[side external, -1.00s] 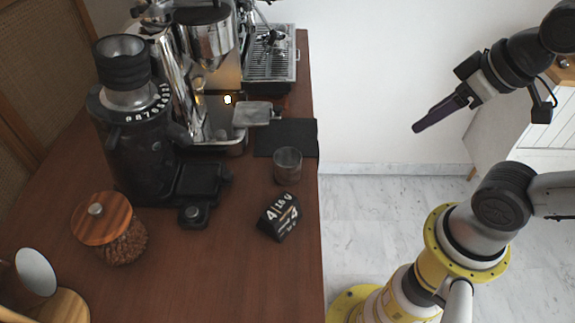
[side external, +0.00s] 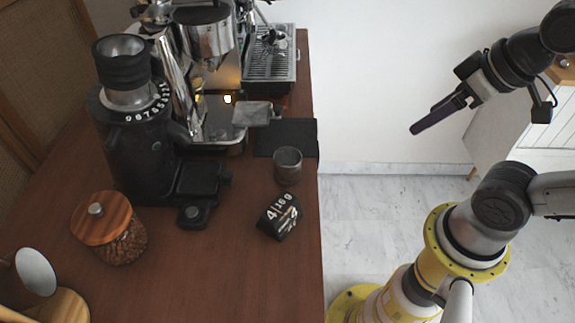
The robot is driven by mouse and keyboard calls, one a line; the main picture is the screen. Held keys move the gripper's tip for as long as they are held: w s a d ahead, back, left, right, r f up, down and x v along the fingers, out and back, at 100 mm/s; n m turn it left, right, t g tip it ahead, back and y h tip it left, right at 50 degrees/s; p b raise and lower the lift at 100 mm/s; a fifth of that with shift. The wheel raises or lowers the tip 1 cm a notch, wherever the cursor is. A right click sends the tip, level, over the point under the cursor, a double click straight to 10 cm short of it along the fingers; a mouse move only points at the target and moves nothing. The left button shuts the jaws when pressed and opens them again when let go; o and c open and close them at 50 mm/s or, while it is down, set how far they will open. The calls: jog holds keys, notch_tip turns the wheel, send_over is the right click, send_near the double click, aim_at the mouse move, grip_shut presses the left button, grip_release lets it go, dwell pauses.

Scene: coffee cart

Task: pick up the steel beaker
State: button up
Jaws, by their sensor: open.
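A small grey metal cup, the steel beaker (side external: 288,168), stands upright near the right edge of the wooden counter, at the front edge of a dark mat. My gripper (side external: 416,131) is up in the air to the right of the counter, beyond its edge, well apart from the beaker. Its long dark purple fingers point down and to the left. Seen from the side, the fingers overlap, and nothing shows between them; the gripper is open.
A black flip calendar block (side external: 279,217) sits just in front of the beaker. The dark mat (side external: 285,132) lies behind it. A black grinder (side external: 140,140), espresso machine (side external: 210,75) and wood-lidded bean jar (side external: 110,230) stand to the left. Air right of the counter is free.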

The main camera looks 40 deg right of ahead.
jog(key=shift+o, duration=1.3)
notch_tip(320, 180, up, 4)
jog(key=w+n, duration=0.3)
jog(key=n, duration=0.5)
jog(key=n+g, duration=0.5)
jog(key=n, duration=1)
send_over(288, 164)
jog(key=s, duration=0.2)
notch_tip(288, 164, down, 6)
jog(key=f, duration=0.5)
jog(key=a+f, duration=0.1)
jog(key=f, duration=0.2)
jog(key=shift+w, duration=0.15)
jog(key=shift+a+f, duration=0.15)
jog(key=shift+f, duration=1.25)
jog(key=shift+a+f, duration=0.15)
jog(key=shift+f, duration=1.2)
